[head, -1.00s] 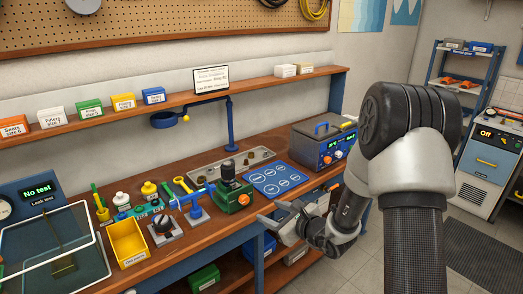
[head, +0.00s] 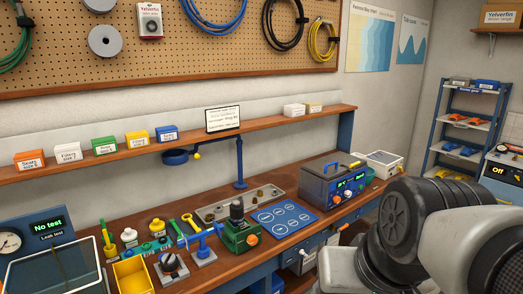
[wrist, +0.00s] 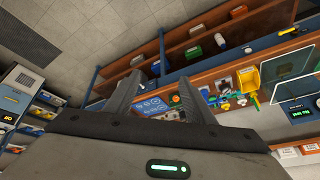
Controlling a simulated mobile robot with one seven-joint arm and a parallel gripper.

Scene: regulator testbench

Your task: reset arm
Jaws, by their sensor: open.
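My arm fills the lower right of the head view, in front of the bench's right end. My gripper is below the head view's frame and does not show there. In the wrist view my gripper (wrist: 160,82) shows from behind, its two dark fingers spread apart with nothing held between them. The workbench (wrist: 222,72) lies beyond the fingers, tilted in that view. The green regulator fixture (head: 240,236) stands on the bench beside the blue mat (head: 283,220), apart from my arm.
A blue ultrasonic-type box (head: 333,186) stands at the bench's right. A yellow bin (head: 133,276) and small tools crowd the left. A shelf (head: 110,160) with labelled boxes runs above. A blue rack (head: 462,130) stands at the far right. Floor shows in the wrist view.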

